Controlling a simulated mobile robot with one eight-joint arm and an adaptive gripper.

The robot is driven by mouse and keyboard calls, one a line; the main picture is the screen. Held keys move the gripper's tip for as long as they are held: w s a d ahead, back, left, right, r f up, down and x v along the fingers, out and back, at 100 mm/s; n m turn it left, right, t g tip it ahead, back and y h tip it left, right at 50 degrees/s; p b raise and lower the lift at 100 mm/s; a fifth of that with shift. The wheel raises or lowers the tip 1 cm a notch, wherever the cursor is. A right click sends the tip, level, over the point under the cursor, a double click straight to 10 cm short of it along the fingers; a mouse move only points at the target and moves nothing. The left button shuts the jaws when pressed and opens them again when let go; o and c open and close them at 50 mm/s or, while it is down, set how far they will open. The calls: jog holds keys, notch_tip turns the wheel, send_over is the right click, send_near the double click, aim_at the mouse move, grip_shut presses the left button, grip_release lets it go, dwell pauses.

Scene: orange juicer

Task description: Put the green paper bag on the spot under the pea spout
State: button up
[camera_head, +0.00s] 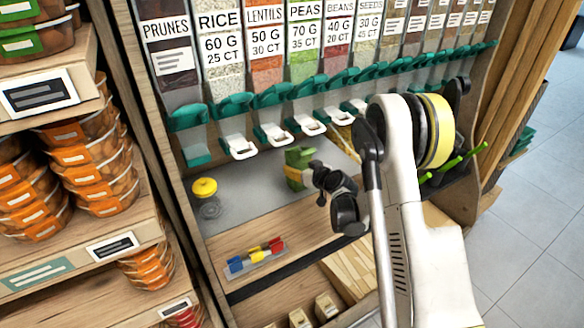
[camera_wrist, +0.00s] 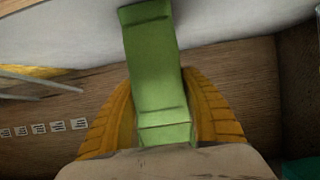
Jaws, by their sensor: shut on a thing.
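The green paper bag (camera_head: 299,158) is in my gripper (camera_head: 312,172), over the grey shelf below the row of dispensers in the head view. In the wrist view the green bag (camera_wrist: 155,65) stands between the two yellow fingers (camera_wrist: 164,128), which press on its sides. The peas dispenser (camera_head: 305,50) shows green peas behind its label. Its white spout (camera_head: 306,124) is above the bag and a little to its right. The bag's base is partly hidden by my gripper, so I cannot tell whether it touches the shelf. The spot under the spout cannot be made out.
A jar with a yellow lid (camera_head: 205,189) stands on the grey shelf (camera_head: 250,196) to the left. Red, yellow and blue clips (camera_head: 255,257) lie on the wooden ledge in front. Orange-labelled tubs (camera_head: 95,165) fill the left rack. Green-handled scoops (camera_head: 468,158) are at the right.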

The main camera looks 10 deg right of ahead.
jog(key=shift+r, duration=0.1)
jog(key=o, duration=0.8)
